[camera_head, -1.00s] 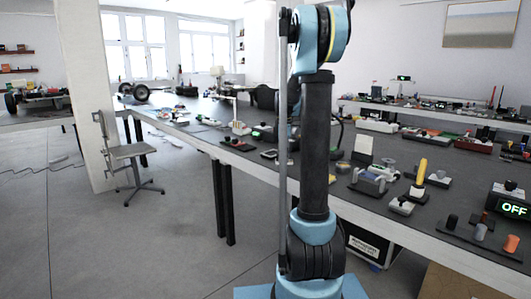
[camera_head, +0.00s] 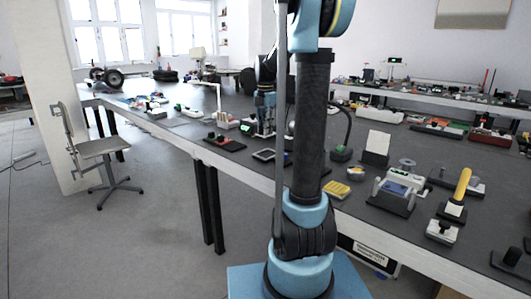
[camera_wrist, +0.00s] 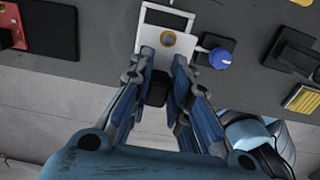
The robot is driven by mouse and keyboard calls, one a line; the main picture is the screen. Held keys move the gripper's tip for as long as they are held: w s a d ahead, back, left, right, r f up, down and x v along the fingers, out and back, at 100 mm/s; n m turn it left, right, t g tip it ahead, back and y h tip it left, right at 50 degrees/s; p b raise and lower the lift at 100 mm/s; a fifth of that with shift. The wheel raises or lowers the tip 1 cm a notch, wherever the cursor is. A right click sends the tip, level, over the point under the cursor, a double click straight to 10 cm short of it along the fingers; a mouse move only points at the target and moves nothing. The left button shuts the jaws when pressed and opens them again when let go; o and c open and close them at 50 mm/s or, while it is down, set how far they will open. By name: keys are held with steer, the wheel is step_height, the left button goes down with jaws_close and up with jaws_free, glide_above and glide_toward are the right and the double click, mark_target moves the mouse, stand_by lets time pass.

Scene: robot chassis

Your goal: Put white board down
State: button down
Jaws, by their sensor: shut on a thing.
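A white board (camera_wrist: 158,41) with a round tan mark shows at the top of the wrist view. My gripper (camera_wrist: 165,62) is shut on its near edge, with one finger at each side. The board is over or on the dark table top (camera_wrist: 100,62); I cannot tell whether it touches. In the head view my gripper (camera_head: 264,112) is low over the table, left of my arm column, and partly hidden. The board cannot be made out clearly there.
A blue knob (camera_wrist: 219,58) stands close to the board's right. A red and black device (camera_wrist: 44,28) lies to the left, and a black device (camera_wrist: 292,51) to the right. In the head view, a yellow block (camera_head: 336,189) lies near the table's front edge.

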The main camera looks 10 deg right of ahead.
glide_above(266, 155)
steer(key=f, duration=0.4)
steer(key=shift+w+a, duration=0.1)
steer(key=shift+a, duration=0.15)
steer(key=shift+d+f, duration=0.1)
steer(key=shift+f, duration=2.65)
steer(key=c, duration=1.5)
jaws_free()
steer(key=shift+r, duration=0.1)
